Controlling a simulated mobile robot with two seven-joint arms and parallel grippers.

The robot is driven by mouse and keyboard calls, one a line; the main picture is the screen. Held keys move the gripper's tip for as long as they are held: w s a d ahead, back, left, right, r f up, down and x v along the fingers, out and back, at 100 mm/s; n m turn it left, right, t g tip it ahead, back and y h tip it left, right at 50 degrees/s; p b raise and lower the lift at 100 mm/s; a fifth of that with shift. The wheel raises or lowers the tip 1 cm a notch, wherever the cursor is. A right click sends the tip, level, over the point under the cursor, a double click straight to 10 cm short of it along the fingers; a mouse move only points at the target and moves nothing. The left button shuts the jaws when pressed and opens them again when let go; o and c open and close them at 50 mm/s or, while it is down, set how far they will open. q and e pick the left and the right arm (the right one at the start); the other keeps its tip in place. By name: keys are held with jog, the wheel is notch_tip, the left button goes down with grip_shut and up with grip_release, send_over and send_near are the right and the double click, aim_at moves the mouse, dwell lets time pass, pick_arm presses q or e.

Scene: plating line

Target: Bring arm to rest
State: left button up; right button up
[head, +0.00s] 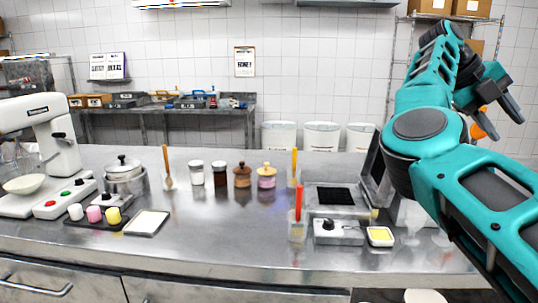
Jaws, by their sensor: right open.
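My right arm comes in from the right edge, bent upward over the right end of the steel counter (230,243). Its dark right gripper (503,99) is raised high at the upper right, well above the counter, in front of the tiled wall. The jaws are open and I see nothing between them. My left arm and gripper are not in view.
A stand mixer (52,150), a lidded pot (124,170), several jars (242,175) and a white tray (147,223) stand on the counter. A small device (338,232) and yellow-filled dish (380,236) lie near my right arm. The counter's middle front is clear.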

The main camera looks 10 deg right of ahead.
jog(key=s+d+f+n+g+h, duration=0.15)
jog(key=d+g+h, duration=0.35)
jog(key=h, duration=0.5)
jog(key=w+a+f+n+t+h, duration=0.3)
jog(key=a+f+n+t, duration=0.15)
jog(key=n+t, duration=0.6)
jog(key=w+a+f+n+t+h, duration=0.3)
jog(key=w+a+n+t, duration=0.15)
jog(key=n+t, duration=0.6)
jog(key=a+f+n+t+y, duration=1)
jog(key=a+f+n+y, duration=0.5)
jog(key=f+y, duration=0.3)
jog(key=s+a+f+n+g+y, duration=0.25)
jog(key=s+a+f, duration=0.2)
jog(key=f, duration=0.25)
jog(key=s+a+f+n+g+y, duration=0.2)
jog(key=s+a+f+g+y, duration=0.15)
jog(key=a+f, duration=0.2)
jog(key=s+a+f+n+g+y, duration=0.1)
jog(key=s+a+f+g+y, duration=0.1)
jog(key=s+a+f+g, duration=0.3)
jog(key=s+a+f, duration=0.3)
jog(key=s+f, duration=0.3)
jog(key=s, duration=0.3)
jog(key=shift+s+n, duration=0.35)
jog(key=shift+n, duration=0.05)
